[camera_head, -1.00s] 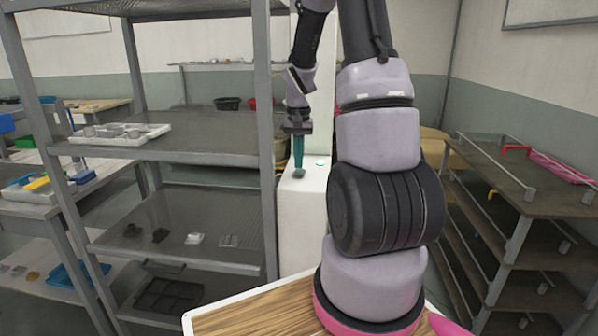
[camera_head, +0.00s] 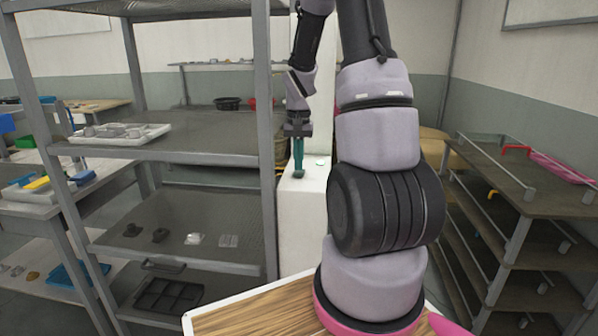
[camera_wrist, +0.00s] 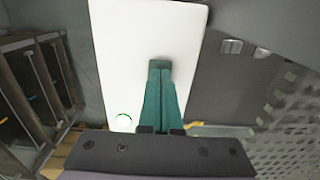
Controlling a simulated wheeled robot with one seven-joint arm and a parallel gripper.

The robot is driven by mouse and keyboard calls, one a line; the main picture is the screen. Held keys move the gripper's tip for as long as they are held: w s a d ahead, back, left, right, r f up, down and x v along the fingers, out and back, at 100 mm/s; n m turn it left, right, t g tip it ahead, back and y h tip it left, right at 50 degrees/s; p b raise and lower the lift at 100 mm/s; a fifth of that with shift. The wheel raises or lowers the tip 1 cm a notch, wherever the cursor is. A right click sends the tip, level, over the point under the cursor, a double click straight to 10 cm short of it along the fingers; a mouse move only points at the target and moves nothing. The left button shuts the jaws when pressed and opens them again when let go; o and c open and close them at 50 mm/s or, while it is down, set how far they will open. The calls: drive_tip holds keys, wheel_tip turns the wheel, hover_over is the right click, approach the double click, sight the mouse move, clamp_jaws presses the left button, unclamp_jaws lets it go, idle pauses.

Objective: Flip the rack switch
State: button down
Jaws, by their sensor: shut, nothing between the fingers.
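My gripper (camera_head: 298,172) points down over the top of a white cabinet (camera_head: 303,215), its teal fingers together with nothing between them. In the wrist view the closed fingers (camera_wrist: 160,66) end at a small dark patch over the white top (camera_wrist: 115,50). I cannot tell whether that patch is the switch or part of the fingertips, or whether they touch the surface. A small round light-coloured disc with a greenish rim (camera_head: 320,163) lies on the cabinet top, right of the fingers. No switch lever is clearly visible.
A grey metal rack (camera_head: 267,150) stands close on the left, with a white tray of parts (camera_head: 120,134) and small items on its shelves. A dark shelved cart (camera_head: 520,185) stands at the right. My arm hides part of the back.

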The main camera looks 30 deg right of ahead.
sight(298, 173)
drive_tip(key=shift+f, duration=0.55)
drive_tip(key=shift+r, duration=3.55)
drive_tip(key=s+a+r+n+t+y, duration=0.1)
drive_tip(key=s+a+r+t, duration=0.2)
drive_tip(key=s+a+r, duration=0.3)
drive_tip(key=s+a+r+n+t+y, duration=0.1)
drive_tip(key=s+a+r+t, duration=0.3)
drive_tip(key=s+r, duration=0.9)
drive_tip(key=a, duration=0.3)
drive_tip(key=shift+s+a+r+n, duration=0.15)
drive_tip(key=shift+s+a+n, duration=0.05)
drive_tip(key=shift+s+n, duration=0.1)
